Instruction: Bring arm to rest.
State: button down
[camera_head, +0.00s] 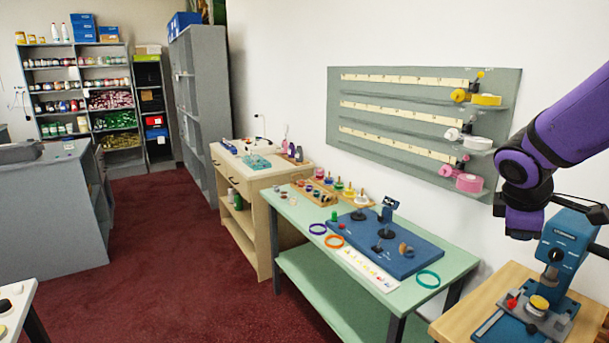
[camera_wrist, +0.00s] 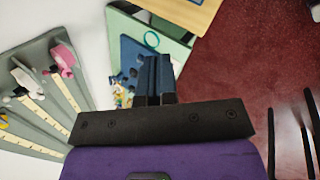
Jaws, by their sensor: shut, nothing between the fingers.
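My purple and black arm (camera_head: 560,130) reaches in from the upper right in the head view, in front of the white wall and above the wooden table. I cannot make out the fingertips there. In the wrist view my gripper (camera_wrist: 156,78) shows its two dark fingers side by side, closed together with nothing between them. Behind the fingers are the green table and its blue mat, some distance away. The gripper touches nothing that I can see.
A wall board (camera_head: 410,168) with tape rolls hangs left of my arm. A blue machine (camera_head: 568,240) stands on the wooden table (camera_head: 480,290) below the arm. The green table (camera_head: 458,262) bears a blue mat (camera_head: 415,245) and rings. Red carpet (camera_head: 165,240) is open floor.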

jog(key=s+a+r+m+y, duration=0.1)
jog(key=s+a+r+m, duration=0.2)
jog(key=s, duration=0.2)
jog(key=s+a+r+m+t+y, duration=0.1)
jog(key=s+a+r+m+y, duration=0.1)
jog(key=s, duration=0.4)
jog(key=s+a+r+m+t+y, duration=0.1)
jog(key=s+a+r+m, duration=0.3)
jog(key=s+a+m, duration=0.1)
jog(key=shift+s+a+m+y, duration=0.4)
jog(key=shift+s+a, duration=0.1)
jog(key=shift+s, duration=0.05)
